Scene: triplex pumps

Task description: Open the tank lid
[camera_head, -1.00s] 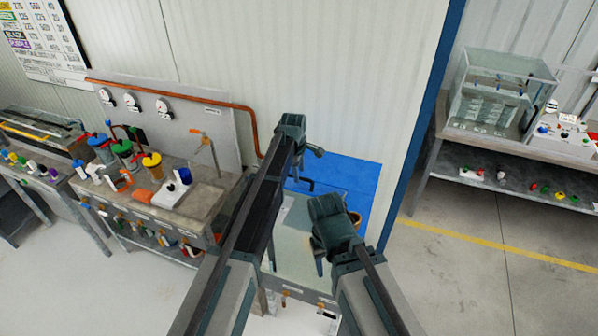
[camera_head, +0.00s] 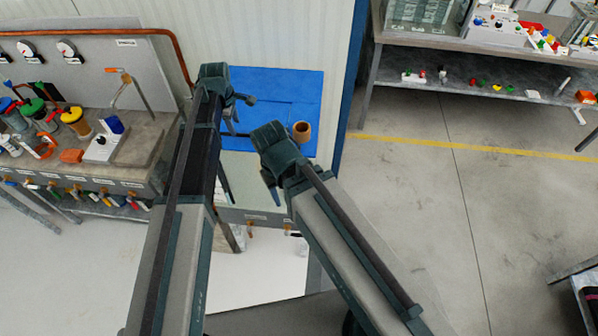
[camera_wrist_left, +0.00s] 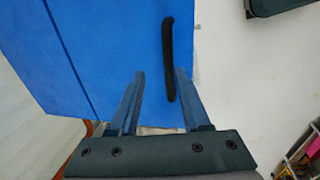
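The tank lid is a flat blue panel (camera_head: 295,90) against the white wall, beyond my arms in the head view. It fills much of the left wrist view (camera_wrist_left: 115,45), where a black bar handle (camera_wrist_left: 168,50) runs along it near its right edge. My left gripper (camera_wrist_left: 157,85) is open and empty over the lid, its right fingertip close to the handle's near end. In the head view my left gripper (camera_head: 230,118) is in front of the lid's left part. My right gripper (camera_head: 275,195) is lower and to the right; its finger gap is unclear.
A brown cup-like piece (camera_head: 301,131) is at the lid's lower right corner. A workbench (camera_head: 140,145) with gauges, a copper pipe and coloured pots stands left. A shelf table (camera_head: 470,45) stands at the back right.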

